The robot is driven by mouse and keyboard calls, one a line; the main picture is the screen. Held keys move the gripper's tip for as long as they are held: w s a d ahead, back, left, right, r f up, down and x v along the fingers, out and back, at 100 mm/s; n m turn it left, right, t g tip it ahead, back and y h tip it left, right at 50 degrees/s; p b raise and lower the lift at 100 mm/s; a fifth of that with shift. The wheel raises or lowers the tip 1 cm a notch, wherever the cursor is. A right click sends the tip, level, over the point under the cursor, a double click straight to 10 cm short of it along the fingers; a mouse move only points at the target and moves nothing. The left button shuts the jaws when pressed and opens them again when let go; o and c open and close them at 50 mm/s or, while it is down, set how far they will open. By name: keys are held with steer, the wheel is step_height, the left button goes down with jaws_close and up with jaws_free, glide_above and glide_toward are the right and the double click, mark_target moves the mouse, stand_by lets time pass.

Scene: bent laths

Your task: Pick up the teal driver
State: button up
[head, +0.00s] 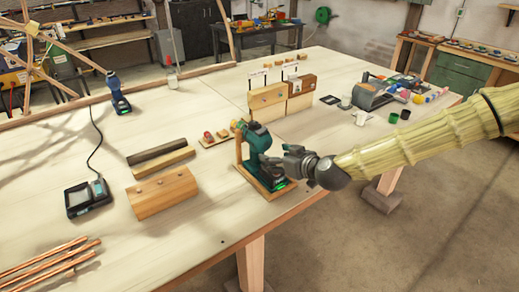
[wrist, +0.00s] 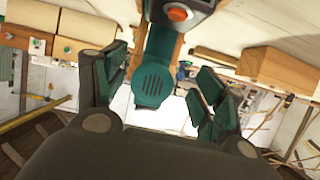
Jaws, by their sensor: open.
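The teal driver (head: 258,150) stands upright on a small wooden stand (head: 243,172) near the front edge of the workbench. Its dark battery base with a green light sits at the bottom of the stand. My gripper (head: 285,162) is right beside the driver, on its right. In the wrist view, the driver (wrist: 153,72) shows between the two spread fingers of my gripper (wrist: 158,95), with a vented round end and an orange button. The fingers are open, with a gap on both sides of the driver. The head view does not show clearly whether they touch it.
Wooden blocks (head: 162,192) lie left of the stand, with a charger (head: 88,197) beyond them. A blue tool (head: 118,95) stands farther back. Copper rods (head: 50,262) lie at the front left. Taller wooden blocks (head: 267,102) stand behind the driver.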

mark_target(263, 152)
steer(key=shift+w+a+p, duration=0.3)
steer(key=shift+w+a, duration=0.2)
steer(key=shift+a, duration=0.15)
steer(key=x, duration=0.3)
steer(key=shift+w+d+f, duration=0.15)
steer(key=shift+w+f, duration=0.05)
steer(key=shift+p, duration=0.3)
steer(key=shift+w+a, duration=0.1)
steer(key=shift+a, duration=0.15)
steer(key=shift+p+x, duration=0.7)
steer(key=shift+x, duration=0.5)
steer(key=shift+p+x, duration=0.4)
steer(key=shift+x, duration=1)
steer(key=shift+d+f, duration=0.1)
steer(key=shift+d, duration=0.1)
steer(key=shift+c, duration=0.4)
steer(key=c, duration=1.2)
steer(key=shift+w, duration=0.15)
steer(key=shift+c, duration=0.3)
